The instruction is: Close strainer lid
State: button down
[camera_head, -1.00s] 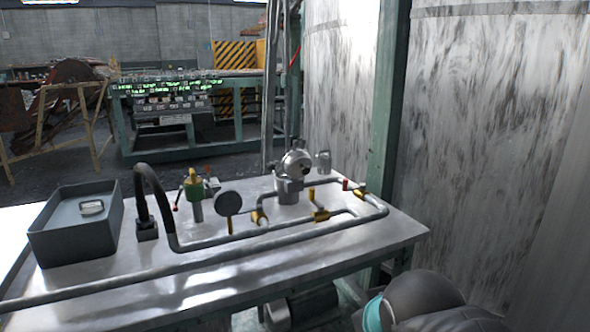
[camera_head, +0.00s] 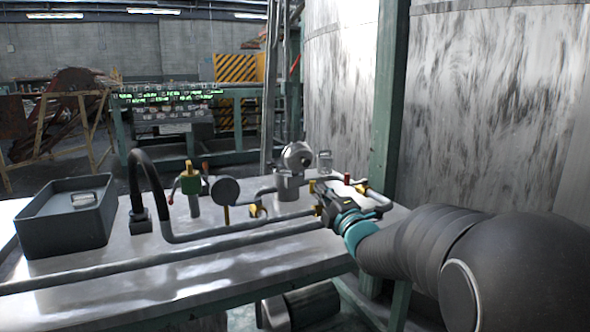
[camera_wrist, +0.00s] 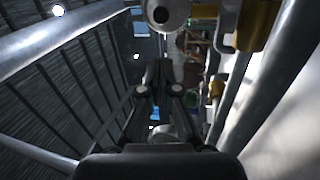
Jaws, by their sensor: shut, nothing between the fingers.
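The strainer (camera_head: 287,188) is a grey metal cup at the back of the bench, set in the pipework. Its round silver lid (camera_head: 297,155) stands tilted up above the cup, with its face toward the head camera, so the strainer looks open. My gripper (camera_head: 316,187) reaches in from the right, just right of the strainer and lower than the lid; I see no contact. In the wrist view, my gripper's dark fingers (camera_wrist: 158,68) are together with nothing between them. A round grey part (camera_wrist: 165,13) shows ahead of them at the top; I cannot tell whether it is the lid.
Grey pipes (camera_head: 190,260) run along the bench (camera_head: 215,285), with yellow fittings close to my gripper. A round gauge (camera_head: 225,190), a green valve (camera_head: 191,180) and a grey bin (camera_head: 65,222) stand to the left. A large tank (camera_head: 480,110) is behind on the right.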

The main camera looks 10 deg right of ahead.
aim_at(293, 157)
jog(key=shift+n, duration=0.3)
jog(key=x, duration=0.4)
jog(key=p+x, duration=0.1)
jog(key=x, duration=0.9)
jog(key=shift+a+r, duration=0.2)
jog(key=shift+r, duration=0.15)
jog(key=shift+a+r+p, duration=0.1)
jog(key=shift+p, duration=0.25)
